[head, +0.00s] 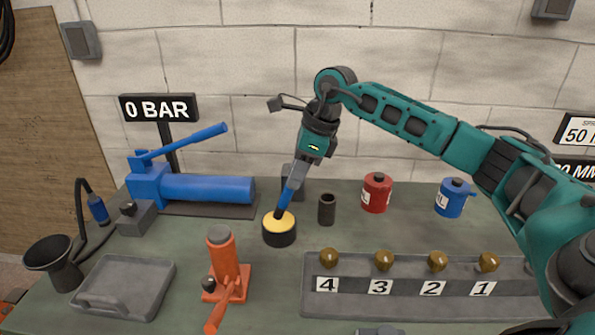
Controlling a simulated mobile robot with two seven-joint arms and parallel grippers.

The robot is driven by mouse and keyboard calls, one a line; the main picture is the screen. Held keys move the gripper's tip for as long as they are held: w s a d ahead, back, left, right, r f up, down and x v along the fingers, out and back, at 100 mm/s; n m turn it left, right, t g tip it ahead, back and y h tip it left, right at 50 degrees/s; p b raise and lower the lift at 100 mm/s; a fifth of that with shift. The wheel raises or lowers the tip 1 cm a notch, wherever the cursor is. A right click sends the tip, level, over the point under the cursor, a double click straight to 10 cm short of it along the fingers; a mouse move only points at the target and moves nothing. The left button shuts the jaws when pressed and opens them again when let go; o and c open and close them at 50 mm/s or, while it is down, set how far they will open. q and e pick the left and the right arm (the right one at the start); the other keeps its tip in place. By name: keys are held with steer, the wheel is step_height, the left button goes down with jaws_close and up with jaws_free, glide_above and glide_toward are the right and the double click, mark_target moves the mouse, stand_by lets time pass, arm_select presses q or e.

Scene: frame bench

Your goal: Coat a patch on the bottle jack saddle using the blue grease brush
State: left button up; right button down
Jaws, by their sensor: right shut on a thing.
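My right gripper (300,165) reaches in from the right and is shut on the blue grease brush (292,190). The brush points down, slightly tilted, with its lower end at the yellow top of a round black pot (279,237). The bristles cannot be made out clearly. The orange bottle jack (226,270) stands upright to the left and nearer to me. The brush is apart from the saddle. My left gripper is not in view.
A small dark cylinder (327,209) stands just right of the pot. Red (377,193) and blue (454,197) cans are at the back right. A numbered rack (410,300) with brass knobs lies in front. A blue pump (190,188), grey tray (122,288) and black funnel (52,259) occupy the left.

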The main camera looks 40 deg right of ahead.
steer(key=shift+f, duration=0.4)
stand_by(1.1)
step_height(320, 180, up, 7)
steer(key=p, duration=0.5)
stand_by(0.4)
stand_by(0.6)
